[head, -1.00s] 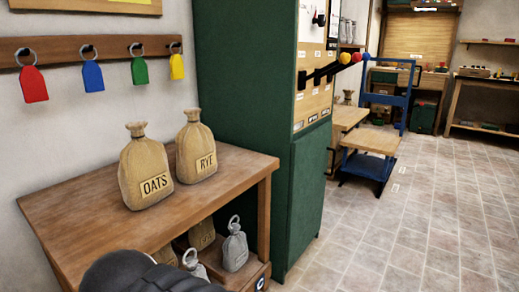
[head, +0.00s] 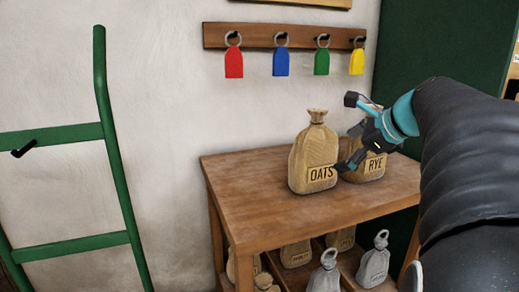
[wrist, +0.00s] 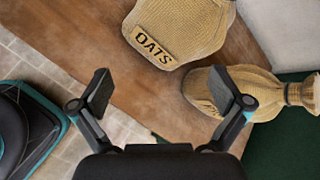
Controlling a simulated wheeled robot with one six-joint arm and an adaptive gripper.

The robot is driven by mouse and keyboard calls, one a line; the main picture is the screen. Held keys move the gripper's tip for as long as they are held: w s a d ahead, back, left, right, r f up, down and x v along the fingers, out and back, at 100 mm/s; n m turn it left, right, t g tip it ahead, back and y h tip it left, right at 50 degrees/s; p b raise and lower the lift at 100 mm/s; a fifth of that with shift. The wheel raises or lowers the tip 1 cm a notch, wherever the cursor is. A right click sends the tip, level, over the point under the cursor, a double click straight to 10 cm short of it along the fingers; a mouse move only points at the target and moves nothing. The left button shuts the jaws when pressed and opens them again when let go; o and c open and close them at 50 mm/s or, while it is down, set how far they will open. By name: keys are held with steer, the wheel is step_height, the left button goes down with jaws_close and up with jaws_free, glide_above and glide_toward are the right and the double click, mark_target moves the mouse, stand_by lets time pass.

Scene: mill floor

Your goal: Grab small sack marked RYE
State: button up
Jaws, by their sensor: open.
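The small tan sack marked RYE (head: 374,166) stands on the wooden table, right of and close to the sack marked OATS (head: 314,160). My gripper (head: 352,135) is in front of the RYE sack and hides its upper part in the head view. In the wrist view my gripper (wrist: 166,98) is open with nothing between its fingers. There the RYE sack (wrist: 270,85) lies behind the right finger, its label mostly hidden. The OATS sack (wrist: 175,30) is at the top, beyond the gap between the fingers.
The wooden table (head: 255,205) has bare top at its left and front. Grey weights with rings (head: 373,262) and more sacks (head: 296,253) sit on its lower shelf. A green cabinet (head: 422,50) stands close at the right. Coloured tags (head: 281,62) hang on the wall.

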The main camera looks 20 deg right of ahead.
steer(key=d+r+m+t+h+b, duration=0.1)
steer(key=d+r+m+t, duration=0.15)
steer(key=d+m, duration=0.4)
steer(key=d+r+m+t, duration=0.1)
steer(key=d+r+m, duration=0.25)
steer(key=d, duration=0.65)
steer(key=shift+n, duration=0.4)
steer(key=x, duration=0.4)
steer(key=b+x, duration=0.1)
steer(key=x, duration=0.8)
steer(key=shift+w+d+r, duration=0.15)
steer(key=shift+d+r, duration=0.1)
steer(key=shift+d, duration=0.15)
steer(key=c, duration=1.5)
steer(key=shift+r, duration=0.15)
steer(key=shift+c, duration=0.2)
